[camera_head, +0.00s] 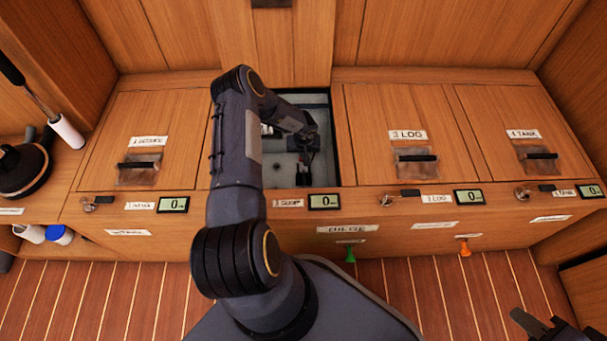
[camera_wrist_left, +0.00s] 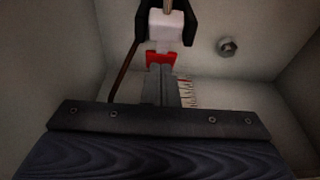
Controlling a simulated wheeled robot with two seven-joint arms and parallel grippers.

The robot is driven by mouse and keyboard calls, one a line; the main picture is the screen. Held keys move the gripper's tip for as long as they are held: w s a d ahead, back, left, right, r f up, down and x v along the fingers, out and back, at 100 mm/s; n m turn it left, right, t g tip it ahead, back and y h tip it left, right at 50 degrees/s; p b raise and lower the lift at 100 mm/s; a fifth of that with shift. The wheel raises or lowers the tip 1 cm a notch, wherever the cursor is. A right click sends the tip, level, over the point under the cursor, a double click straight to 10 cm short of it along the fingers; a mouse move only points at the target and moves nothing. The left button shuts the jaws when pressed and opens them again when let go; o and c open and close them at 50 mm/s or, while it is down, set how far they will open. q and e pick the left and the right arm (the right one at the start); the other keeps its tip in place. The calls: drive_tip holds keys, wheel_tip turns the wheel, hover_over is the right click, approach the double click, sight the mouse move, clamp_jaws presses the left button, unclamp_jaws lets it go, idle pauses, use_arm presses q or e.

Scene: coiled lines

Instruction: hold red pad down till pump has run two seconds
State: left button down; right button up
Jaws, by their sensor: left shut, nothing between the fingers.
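The red pad (camera_wrist_left: 161,59) shows in the left wrist view, below a white block (camera_wrist_left: 166,26) held in a black bracket. My left gripper (camera_wrist_left: 160,72) is shut and empty, and its grey fingertips overlap the pad's lower edge in that view. I cannot tell whether they press it. In the head view my left gripper (camera_head: 304,170) is down inside the open compartment, and the pad is not made out there. The display (camera_head: 324,201) in front of this compartment reads 0. My right gripper (camera_head: 541,324) is only partly in view at the bottom right.
The open well's pale walls (camera_wrist_left: 60,60) surround my left gripper closely. A round metal fitting (camera_wrist_left: 227,47) is on its wall, and a brown line (camera_wrist_left: 127,68) hangs to the left. Closed wooden lids, such as the LOG lid (camera_head: 400,105), lie either side.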

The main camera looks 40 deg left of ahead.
use_arm(q)
drive_tip(key=shift+r, duration=0.1)
wheel_tip(320, 180, up, 9)
drive_tip(key=p, duration=0.7)
idle(0.4)
idle(0.4)
